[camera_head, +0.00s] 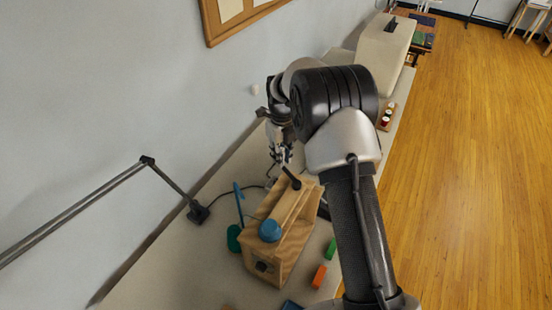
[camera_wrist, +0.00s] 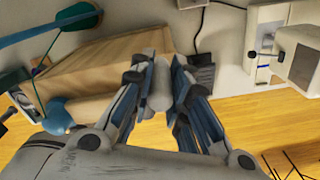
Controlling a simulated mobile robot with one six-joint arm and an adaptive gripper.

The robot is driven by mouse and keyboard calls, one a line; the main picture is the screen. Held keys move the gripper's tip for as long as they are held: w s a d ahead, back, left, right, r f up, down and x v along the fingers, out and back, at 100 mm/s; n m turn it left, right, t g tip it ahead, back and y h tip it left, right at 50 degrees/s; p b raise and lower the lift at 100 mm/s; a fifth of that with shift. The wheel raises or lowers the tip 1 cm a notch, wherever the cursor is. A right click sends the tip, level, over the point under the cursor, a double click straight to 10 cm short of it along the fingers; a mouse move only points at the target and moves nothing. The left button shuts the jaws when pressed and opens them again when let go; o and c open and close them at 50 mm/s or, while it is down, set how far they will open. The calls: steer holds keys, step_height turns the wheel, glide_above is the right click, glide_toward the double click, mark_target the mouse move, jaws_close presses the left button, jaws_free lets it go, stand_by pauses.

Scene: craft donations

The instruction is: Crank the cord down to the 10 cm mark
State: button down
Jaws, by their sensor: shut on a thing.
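A wooden box-shaped device (camera_head: 297,228) stands on the long table, with a blue ball (camera_head: 270,230) at its near end. In the wrist view, its wooden side (camera_wrist: 105,70) lies left of the fingers. My gripper (camera_head: 282,158) is at the far end of the device. In the wrist view, my gripper (camera_wrist: 160,85) is shut on a grey cylindrical handle (camera_wrist: 159,82) between its fingers. A dark rod (camera_head: 291,177) shows at that end in the head view. A thin dark cord (camera_wrist: 37,93) hangs beside a teal piece. I cannot read any centimetre mark.
A blue stick (camera_head: 239,203) and a green round piece (camera_head: 233,238) are left of the device. Green (camera_head: 331,249) and orange (camera_head: 319,276) blocks lie to its right. A beige machine (camera_head: 383,50) stands farther back.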

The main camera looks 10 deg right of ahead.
steer(key=shift+w+d+m, duration=0.25)
steer(key=shift+d+m, duration=0.35)
steer(key=shift+m, duration=0.25)
steer(key=shift+w+d+m, duration=0.2)
steer(key=shift+d+m, duration=0.4)
steer(key=shift+m, duration=0.25)
steer(key=c, duration=1.5)
jaws_free()
steer(key=shift+r, duration=0.1)
step_height(320, 180, up, 12)
steer(key=shift+f, duration=0.1)
